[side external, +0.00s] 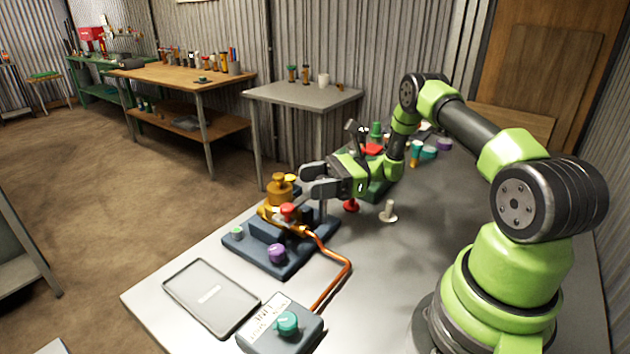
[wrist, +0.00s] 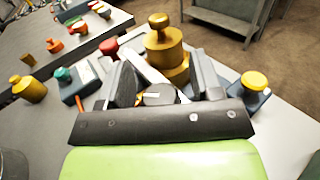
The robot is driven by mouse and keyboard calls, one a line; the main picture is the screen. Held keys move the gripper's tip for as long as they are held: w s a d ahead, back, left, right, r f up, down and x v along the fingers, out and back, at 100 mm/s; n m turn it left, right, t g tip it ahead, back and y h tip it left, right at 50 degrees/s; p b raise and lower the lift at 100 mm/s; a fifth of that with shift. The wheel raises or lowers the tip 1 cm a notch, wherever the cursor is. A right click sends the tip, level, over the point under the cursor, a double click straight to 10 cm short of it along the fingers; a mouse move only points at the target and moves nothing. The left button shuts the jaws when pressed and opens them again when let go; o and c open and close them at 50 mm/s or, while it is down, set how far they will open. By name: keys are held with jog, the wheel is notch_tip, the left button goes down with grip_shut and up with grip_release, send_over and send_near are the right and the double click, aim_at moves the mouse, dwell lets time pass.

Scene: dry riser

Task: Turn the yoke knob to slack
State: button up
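A brass riser (side external: 281,190) stands on a dark blue base block (side external: 262,250); it also shows in the wrist view (wrist: 165,48). My gripper (side external: 312,180) is level beside the riser, fingers apart, and looks empty. In the wrist view my gripper's fingers (wrist: 165,80) spread either side of the riser, and a dark round knob with a white mark (wrist: 158,95) shows between them. Contact cannot be told. No label shows which is the yoke knob.
An orange pipe (side external: 344,265) runs from the base block to a labelled box with a teal knob (side external: 287,322). A grey tray (side external: 210,296) lies at the front left.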

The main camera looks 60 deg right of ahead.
jog(key=shift+d, duration=0.1)
jog(key=v, duration=0.9)
jog(key=shift+s+d, duration=0.3)
jog(key=s+a+m+t+h, duration=0.2)
jog(key=a+m+t+h, duration=0.5)
jog(key=m+h, duration=0.6)
jog(key=w, duration=0.3)
jog(key=w+n+h, duration=0.1)
jog(key=w, duration=0.1)
jog(key=w+n, duration=0.1)
jog(key=w, duration=0.2)
jog(key=shift+w+d+h, duration=0.25)
jog(key=shift+w+h, duration=0.1)
jog(key=shift+h, duration=0.05)
jog(key=shift+c, duration=0.3)
